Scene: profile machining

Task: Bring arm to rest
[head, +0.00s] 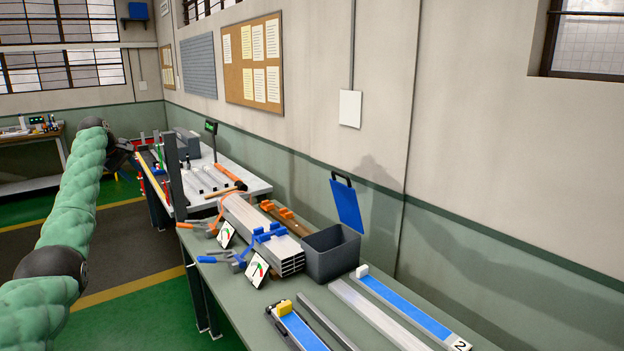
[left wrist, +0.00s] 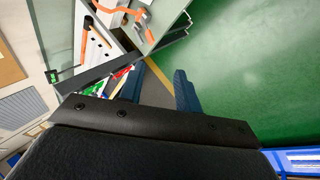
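My left arm, in a green padded cover, reaches in from the left in the head view, away from the near bench. Its gripper (head: 122,158) is small and dark at the far end, beside the far bench. In the left wrist view the two dark blue fingers of my left gripper (left wrist: 160,88) stand apart with nothing between them. Floor and the bench edge show beyond them. My right arm and gripper are not in view.
A grey-green bench (head: 232,291) runs along the wall, with metal profiles (head: 262,228), a grey bin (head: 333,256) and blue-topped stops (head: 405,306). A white-topped bench (head: 250,185) with rods stands beyond. The green floor (head: 140,325) left of the benches is clear.

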